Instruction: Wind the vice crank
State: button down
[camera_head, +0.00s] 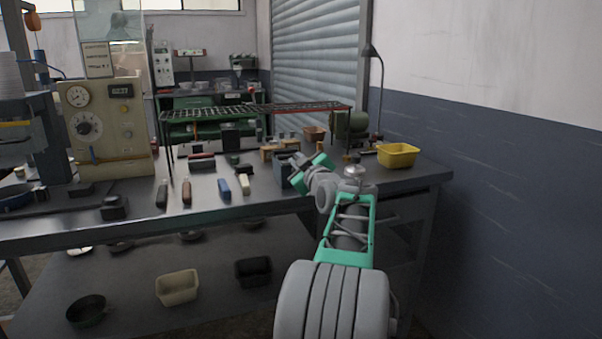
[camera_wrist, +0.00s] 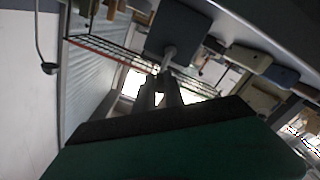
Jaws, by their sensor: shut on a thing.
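The vice (camera_head: 283,172) is a dark block near the front edge of the workbench, just left of my gripper. It also shows in the wrist view as a dark square block (camera_wrist: 178,32). A thin grey crank (camera_wrist: 169,56) runs from the block down to my fingers. My gripper (camera_head: 299,165) is at the vice's right side. In the wrist view its two dark fingers (camera_wrist: 163,84) are shut on the crank's end. The crank is mostly hidden by my gripper in the head view.
A yellow bin (camera_head: 398,155) stands on the workbench (camera_head: 205,206) to the right. A wire rack (camera_head: 255,110) spans behind the vice. Blue (camera_head: 224,188) and cream (camera_head: 244,185) handled pieces lie to the left. A desk lamp (camera_head: 371,55) stands at the back right.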

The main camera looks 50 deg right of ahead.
jog(key=shift+a+n, duration=0.1)
jog(key=shift+n, duration=0.2)
jog(key=c, duration=1.4)
grip_release()
jog(key=shift+c, duration=0.2)
jog(key=v, duration=0.7)
jog(key=shift+s+a, duration=0.15)
jog(key=shift+s, duration=0.2)
